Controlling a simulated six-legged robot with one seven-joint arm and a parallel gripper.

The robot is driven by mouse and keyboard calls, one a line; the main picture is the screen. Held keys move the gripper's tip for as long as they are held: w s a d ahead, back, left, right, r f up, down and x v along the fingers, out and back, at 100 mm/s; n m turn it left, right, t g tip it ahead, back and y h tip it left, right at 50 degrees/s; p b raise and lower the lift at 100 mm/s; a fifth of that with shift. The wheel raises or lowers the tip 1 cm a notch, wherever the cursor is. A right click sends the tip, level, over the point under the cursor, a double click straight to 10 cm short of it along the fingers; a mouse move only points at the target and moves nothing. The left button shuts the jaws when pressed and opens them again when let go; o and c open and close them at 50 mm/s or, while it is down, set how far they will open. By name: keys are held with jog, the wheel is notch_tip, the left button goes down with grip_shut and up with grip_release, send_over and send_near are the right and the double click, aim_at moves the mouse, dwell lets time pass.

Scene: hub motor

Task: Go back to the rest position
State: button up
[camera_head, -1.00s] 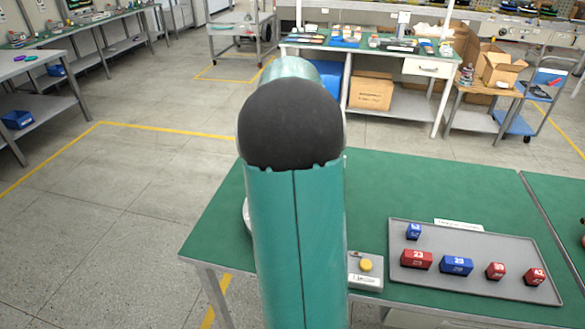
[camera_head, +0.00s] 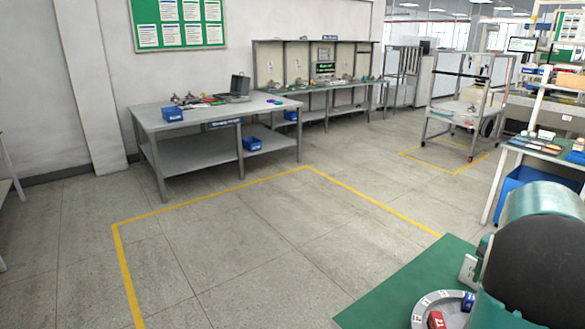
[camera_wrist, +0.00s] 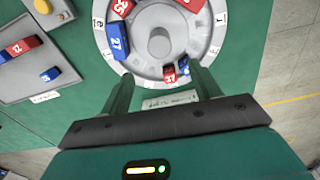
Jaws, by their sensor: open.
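My gripper (camera_wrist: 160,92) shows in the wrist view with its two fingers spread apart and nothing between them. It is above the near edge of a round grey dial (camera_wrist: 158,68) on the green table (camera_wrist: 268,45). The dial has a round hub in its middle and holds red and blue numbered blocks, among them a blue block 27 (camera_wrist: 117,42). A small red and blue pair sits close to the fingertips, apart from them as far as I can tell. In the head view my teal arm covers the lower right and hides most of the dial (camera_head: 432,303).
In the wrist view a grey tray (camera_wrist: 15,75) with red and blue blocks lies at left, below a yellow button box (camera_wrist: 43,7). In the head view grey workbenches (camera_head: 205,125) and a cart (camera_head: 462,115) stand behind. The yellow-lined floor (camera_head: 240,250) is open.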

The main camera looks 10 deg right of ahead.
jog(key=w+a+r+n+t, duration=0.1)
jog(key=a+r+n, duration=0.25)
jog(key=a, duration=0.85)
jog(key=w+a+r+n+t, duration=0.1)
jog(key=a+r+n+t, duration=0.2)
jog(key=a, duration=0.8)
jog(key=s+a+n, duration=0.3)
jog(key=s+a, duration=0.1)
jog(key=a, duration=0.5)
jog(key=s+a+n+t, duration=0.1)
jog(key=s+a+n, duration=0.3)
jog(key=a, duration=0.5)
jog(key=shift+s+a+t, duration=0.25)
jog(key=shift+s+t, duration=0.05)
jog(key=shift+s, duration=0.5)
jog(key=shift+n, duration=0.25)
jog(key=shift+c, duration=0.4)
jog(key=c, duration=0.5)
jog(key=shift+d, duration=0.15)
